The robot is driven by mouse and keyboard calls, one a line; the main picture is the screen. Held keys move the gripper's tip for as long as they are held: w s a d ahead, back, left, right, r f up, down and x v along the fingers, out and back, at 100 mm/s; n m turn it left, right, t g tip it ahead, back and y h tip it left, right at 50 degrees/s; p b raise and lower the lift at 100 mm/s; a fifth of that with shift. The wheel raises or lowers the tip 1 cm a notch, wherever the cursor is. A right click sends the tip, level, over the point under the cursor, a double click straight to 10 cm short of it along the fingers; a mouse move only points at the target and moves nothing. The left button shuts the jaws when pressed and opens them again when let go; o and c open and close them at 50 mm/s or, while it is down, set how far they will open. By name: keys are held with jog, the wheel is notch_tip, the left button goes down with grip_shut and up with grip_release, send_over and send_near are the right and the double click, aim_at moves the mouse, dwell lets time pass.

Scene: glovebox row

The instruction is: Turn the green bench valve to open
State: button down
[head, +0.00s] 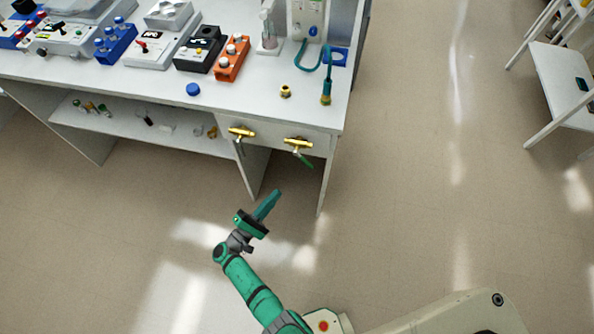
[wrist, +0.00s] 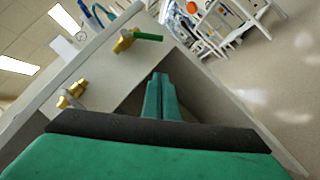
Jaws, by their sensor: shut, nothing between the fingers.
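The green bench valve is a brass body with a green lever (head: 304,159), on the bench's front panel near its right end. In the head view the lever points down and to the right. In the wrist view the green lever (wrist: 148,37) sticks out to the right of its brass body (wrist: 124,42). A second brass valve (head: 241,133) with a grey lever is to its left; it also shows in the wrist view (wrist: 74,93). My gripper (head: 272,196) is shut and empty, in front of and below the valves, apart from both. Its closed fingers (wrist: 160,82) show in the wrist view.
The white bench (head: 150,90) carries several devices, an orange block (head: 231,58), a blue cap (head: 193,89) and a teal hose (head: 326,88) at its right end. A lower shelf (head: 150,132) holds small items. The floor (head: 420,190) to the right is clear.

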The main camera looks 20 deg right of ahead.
jog(key=a+r, duration=0.1)
send_near(303, 160)
jog(key=w+d+f, duration=0.3)
jog(key=w+f, duration=0.1)
jog(key=w, duration=0.1)
jog(key=shift+s+d+r+h, duration=0.25)
jog(key=shift+d+r, duration=0.25)
jog(key=shift+d, duration=0.25)
jog(key=shift+s+d+r+h, duration=0.15)
jog(key=shift+s+d+r, duration=0.25)
jog(key=shift+d, duration=0.35)
